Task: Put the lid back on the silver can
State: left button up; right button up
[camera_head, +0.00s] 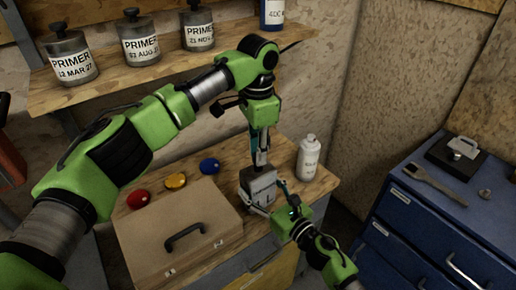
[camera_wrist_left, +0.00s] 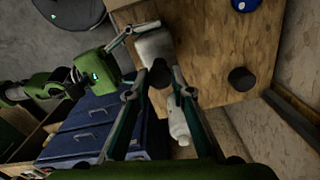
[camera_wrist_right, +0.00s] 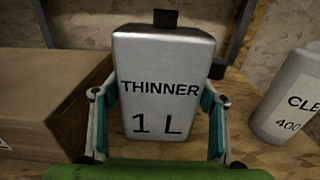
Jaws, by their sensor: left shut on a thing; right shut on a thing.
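The silver can (camera_wrist_right: 165,80), marked THINNER 1 L, stands upright on the wooden bench in the right wrist view. My right gripper (camera_wrist_right: 160,120) has one finger on each side of it and is shut on it. The can (camera_head: 259,190) also shows in the head view, with my right gripper (camera_head: 265,207) at its lower part. My left gripper (camera_head: 262,160) points down from above the can. In the left wrist view, it is shut on a small dark lid (camera_wrist_left: 160,76). I cannot tell whether the lid touches the can's top.
A white bottle (camera_head: 309,158) stands right of the can. A brown case (camera_head: 180,230) lies left, with red (camera_head: 138,199), yellow (camera_head: 176,180) and blue (camera_head: 209,165) round items behind. A dark cylinder (camera_wrist_left: 241,79) stands on the bench. Primer cans (camera_head: 140,38) line the shelf above.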

dwell(0.4)
pick_arm(q)
jog(key=shift+f, duration=0.9)
jog(key=shift+f, duration=0.5)
